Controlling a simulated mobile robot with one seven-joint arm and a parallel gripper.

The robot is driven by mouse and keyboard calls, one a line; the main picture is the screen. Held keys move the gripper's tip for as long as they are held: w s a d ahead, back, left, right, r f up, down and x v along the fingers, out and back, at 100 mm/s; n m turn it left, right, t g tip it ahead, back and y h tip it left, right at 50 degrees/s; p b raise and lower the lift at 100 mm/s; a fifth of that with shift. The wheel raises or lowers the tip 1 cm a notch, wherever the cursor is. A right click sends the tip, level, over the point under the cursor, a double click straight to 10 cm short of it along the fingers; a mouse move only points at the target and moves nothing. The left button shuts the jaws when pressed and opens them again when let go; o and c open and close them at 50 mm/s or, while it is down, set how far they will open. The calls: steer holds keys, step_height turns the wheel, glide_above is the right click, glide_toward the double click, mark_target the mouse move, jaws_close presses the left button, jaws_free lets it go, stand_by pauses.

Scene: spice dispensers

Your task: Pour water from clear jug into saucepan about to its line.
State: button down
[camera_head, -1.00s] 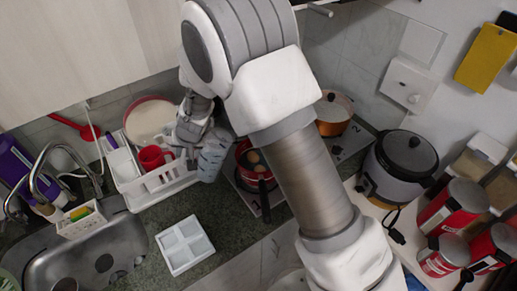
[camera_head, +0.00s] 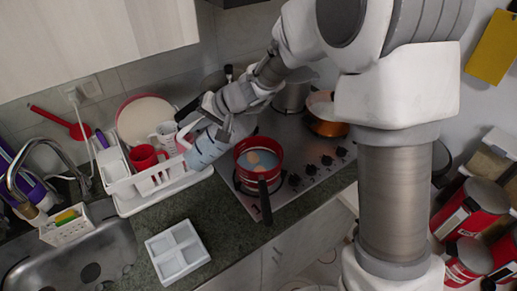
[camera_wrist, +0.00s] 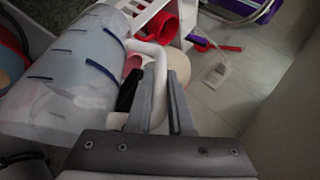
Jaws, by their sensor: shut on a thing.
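The clear jug (camera_head: 203,151), with blue marks on its side, is held tilted just left of the saucepan. It fills the left of the wrist view (camera_wrist: 72,72), also tilted. My gripper (camera_head: 224,127) is shut on the jug's white handle; its fingers also show in the wrist view (camera_wrist: 165,110). The red saucepan (camera_head: 240,150) sits on the stove with its dark handle toward the front. It holds pale bluish liquid and rounded, pale orange things. I cannot make out its line or a falling stream. The jug's water level is unclear.
A white dish rack (camera_head: 150,203) with a red mug (camera_head: 144,158) and plate stands left of the jug. An orange pot (camera_head: 327,122) is behind right on the stove. A white divided tray (camera_head: 178,252) lies in front on the counter.

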steer(key=shift+w+d+r+y, duration=0.15)
steer(key=shift+d+r+y, duration=0.25)
steer(key=shift+y, duration=0.4)
stand_by(1.2)
steer(key=shift+w+d+r+m+y+p, duration=0.1)
steer(key=shift+d+r+m+y+p, duration=0.15)
steer(key=shift+d+r+y, duration=0.25)
steer(key=shift+d+r+m+y+p, duration=0.2)
steer(key=shift+d+r+y, duration=0.1)
steer(key=shift+r, duration=0.25)
stand_by(3.5)
